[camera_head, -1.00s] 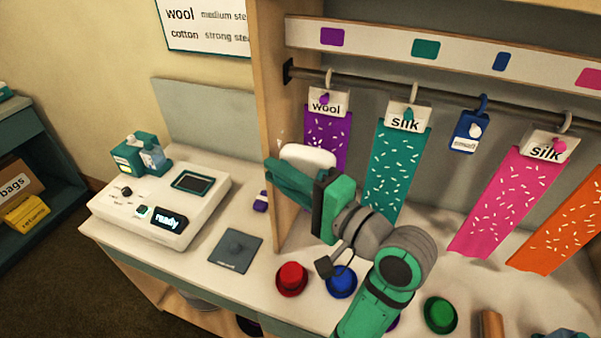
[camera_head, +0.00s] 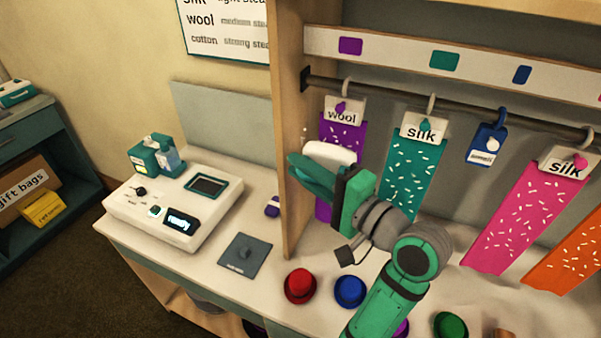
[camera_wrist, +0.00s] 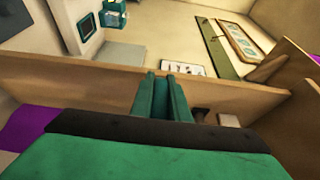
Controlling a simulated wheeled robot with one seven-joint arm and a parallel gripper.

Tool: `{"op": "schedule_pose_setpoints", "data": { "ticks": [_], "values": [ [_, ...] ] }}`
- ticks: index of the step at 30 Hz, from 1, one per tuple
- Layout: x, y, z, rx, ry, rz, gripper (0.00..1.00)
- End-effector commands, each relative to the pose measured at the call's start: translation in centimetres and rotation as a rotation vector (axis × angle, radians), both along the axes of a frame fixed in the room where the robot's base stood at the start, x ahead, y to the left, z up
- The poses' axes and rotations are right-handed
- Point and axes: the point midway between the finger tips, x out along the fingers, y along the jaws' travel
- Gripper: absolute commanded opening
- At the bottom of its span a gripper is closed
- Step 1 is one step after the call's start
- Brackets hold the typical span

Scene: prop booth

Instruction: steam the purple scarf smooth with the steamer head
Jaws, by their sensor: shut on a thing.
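The purple scarf (camera_head: 343,132) hangs from the rail at the left end of the rack, under a tag reading "wool". Pale flecks dot it. My gripper (camera_head: 292,164) is in front of the scarf, its teal fingers pointing left. It is shut on the white steamer head (camera_head: 330,153), which covers the scarf's middle; I cannot tell whether they touch. The scarf's lower end shows below my gripper. In the wrist view my gripper's fingers (camera_wrist: 161,95) are close together, and purple cloth (camera_wrist: 30,127) shows at the left edge.
A wooden upright (camera_head: 291,150) stands just left of the scarf. Teal (camera_head: 405,175), pink (camera_head: 525,215) and orange scarves hang to the right. Red (camera_head: 300,285) and blue hats sit below on the counter. A white control box (camera_head: 175,205) and grey pad (camera_head: 245,257) lie left.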

Motion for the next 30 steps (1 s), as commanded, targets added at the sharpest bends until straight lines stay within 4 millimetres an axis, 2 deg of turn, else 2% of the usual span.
{"op": "schedule_pose_setpoints", "data": {
  "ticks": [24, 30],
  "values": [
    [3.2, -1.0, 0.1, 0.001, -0.002, 0.001, 0.0],
    [3.2, -0.9, -0.8, 0.001, 0.0, 0.002, 0.0]
  ]
}}
